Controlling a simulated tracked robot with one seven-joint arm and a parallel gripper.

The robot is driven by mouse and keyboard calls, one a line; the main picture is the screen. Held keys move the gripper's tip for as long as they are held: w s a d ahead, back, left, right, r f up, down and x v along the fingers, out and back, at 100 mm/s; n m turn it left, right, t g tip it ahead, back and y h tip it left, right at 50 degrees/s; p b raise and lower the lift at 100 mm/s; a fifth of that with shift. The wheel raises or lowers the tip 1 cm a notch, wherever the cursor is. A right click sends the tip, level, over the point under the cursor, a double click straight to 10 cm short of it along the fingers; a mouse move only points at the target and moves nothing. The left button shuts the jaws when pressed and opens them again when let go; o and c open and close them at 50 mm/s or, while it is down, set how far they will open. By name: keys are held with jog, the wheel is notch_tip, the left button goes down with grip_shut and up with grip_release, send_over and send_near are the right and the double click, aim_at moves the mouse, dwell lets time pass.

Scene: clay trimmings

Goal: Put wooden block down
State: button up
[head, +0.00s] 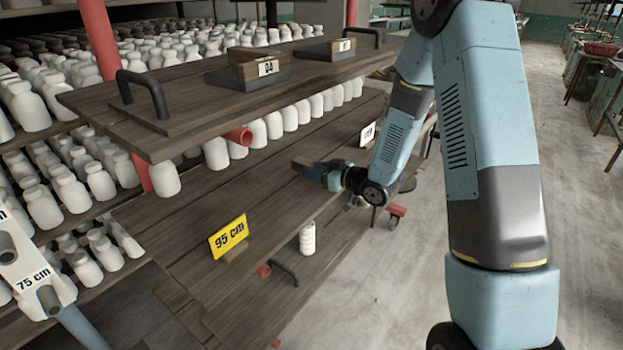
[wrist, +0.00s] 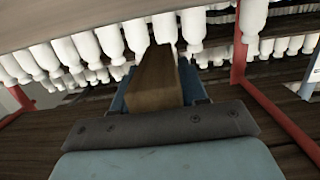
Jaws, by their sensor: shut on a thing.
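My gripper (head: 318,171) reaches in over the middle plank shelf (head: 255,195), under the upper shelf. In the wrist view my gripper (wrist: 155,98) is shut on a brown wooden block (wrist: 157,78), which points away from the camera between the blue fingers. In the head view the block is small and mostly hidden by the gripper. I cannot tell whether it touches the planks.
The upper shelf (head: 160,110) with black handles overhangs the middle one. White bottles (head: 273,124) stand in a row behind. A red post (wrist: 240,60) shows in the wrist view. Bare planks lie between sign and gripper.

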aim_at(313, 186)
jog(key=shift+a+f, duration=0.2)
notch_tip(313, 186, down, 3)
jog(key=shift+w+r, duration=0.15)
jog(key=shift+r, duration=0.05)
jog(key=shift+a+f, duration=0.15)
jog(key=shift+f, duration=0.15)
jog(key=shift+f, duration=0.1)
jog(key=o, duration=1.1)
